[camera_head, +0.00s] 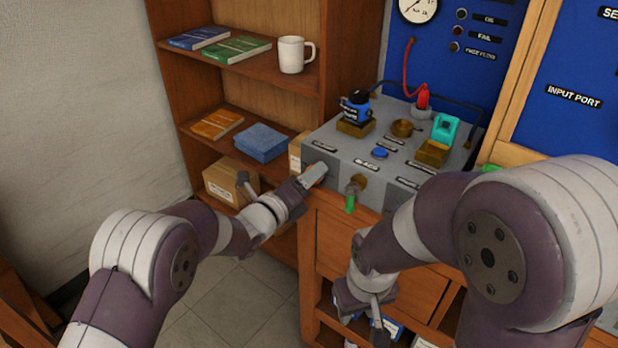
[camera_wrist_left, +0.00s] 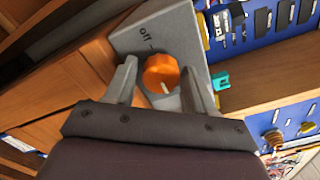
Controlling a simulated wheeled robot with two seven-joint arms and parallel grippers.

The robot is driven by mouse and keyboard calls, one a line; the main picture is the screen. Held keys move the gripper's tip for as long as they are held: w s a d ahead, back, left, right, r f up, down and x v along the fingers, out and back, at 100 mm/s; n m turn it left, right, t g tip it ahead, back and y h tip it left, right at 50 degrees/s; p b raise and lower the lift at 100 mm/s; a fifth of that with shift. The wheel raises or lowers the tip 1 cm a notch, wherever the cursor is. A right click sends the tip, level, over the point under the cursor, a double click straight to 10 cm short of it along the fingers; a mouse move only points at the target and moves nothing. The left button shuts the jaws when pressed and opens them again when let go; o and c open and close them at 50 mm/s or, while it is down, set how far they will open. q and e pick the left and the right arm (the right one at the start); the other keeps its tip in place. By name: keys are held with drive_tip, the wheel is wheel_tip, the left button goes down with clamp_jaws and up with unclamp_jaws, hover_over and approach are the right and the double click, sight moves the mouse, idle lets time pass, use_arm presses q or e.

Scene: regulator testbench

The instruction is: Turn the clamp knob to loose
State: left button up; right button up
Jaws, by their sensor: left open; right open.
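An orange round knob (camera_wrist_left: 161,73) with a white pointer line shows in the left wrist view, on a grey panel marked "off". I cannot tell whether it is the clamp knob. My left gripper (camera_wrist_left: 162,80) is open, with one finger on each side of this knob; whether they touch it is unclear. In the head view my left gripper (camera_head: 316,174) is at the left end of the grey testbench's front (camera_head: 334,160), hiding the knob. My right gripper (camera_head: 372,312) is open and empty, low in front of the wooden cabinet.
A brass valve with a green handle (camera_head: 351,196) sticks out of the bench front, right of my left gripper. A blue-black part (camera_head: 356,106), a brass ring (camera_head: 402,128) and a teal part (camera_head: 445,129) are on top. Shelves (camera_head: 270,68) stand at the left.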

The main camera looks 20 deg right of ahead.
use_arm(q)
drive_tip(key=c, duration=0.8)
